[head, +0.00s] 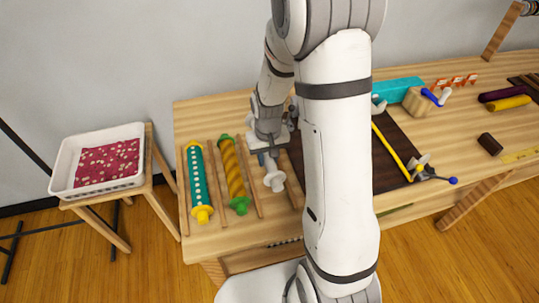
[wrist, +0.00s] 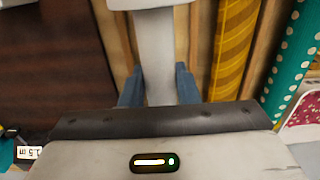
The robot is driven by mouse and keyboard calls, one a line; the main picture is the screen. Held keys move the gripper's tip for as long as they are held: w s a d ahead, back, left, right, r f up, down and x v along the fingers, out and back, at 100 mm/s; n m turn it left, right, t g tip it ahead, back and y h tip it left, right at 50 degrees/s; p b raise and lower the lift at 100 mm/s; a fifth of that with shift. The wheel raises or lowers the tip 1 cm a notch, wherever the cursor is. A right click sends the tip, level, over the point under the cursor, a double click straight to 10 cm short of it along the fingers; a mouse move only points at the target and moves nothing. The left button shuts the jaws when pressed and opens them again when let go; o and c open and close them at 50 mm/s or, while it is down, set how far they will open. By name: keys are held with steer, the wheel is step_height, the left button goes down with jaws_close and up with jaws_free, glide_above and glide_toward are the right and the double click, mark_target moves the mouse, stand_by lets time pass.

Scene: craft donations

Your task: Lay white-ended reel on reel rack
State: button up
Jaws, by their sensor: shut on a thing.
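The white-ended reel (head: 274,181) is in my gripper (head: 264,160), mostly hidden by the gripper and arm in the head view. In the wrist view its pale grey body (wrist: 158,50) runs between the blue fingers of my gripper (wrist: 158,88), which are shut on it. The reel rack shows as parallel wooden slats (head: 215,181) on the table's left part. The reel is lined up with the rack's right-hand slot, with a slat on either side in the wrist view. I cannot tell whether it touches the rack.
A teal dotted reel with yellow ends (head: 200,185) and a yellow twisted reel with green ends (head: 233,175) fill the other slots. A dark brown mat (head: 395,150) lies right of the rack. A white tray (head: 97,160) with red cloth stands on a stool at left.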

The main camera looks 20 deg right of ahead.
steer(key=shift+f+b, duration=2.6)
steer(key=shift+f, duration=1.3)
steer(key=o, duration=1)
steer(key=shift+o, duration=0.2)
steer(key=shift+r, duration=0.2)
step_height(320, 180, up, 8)
steer(key=p, duration=0.5)
steer(key=shift+f, duration=0.15)
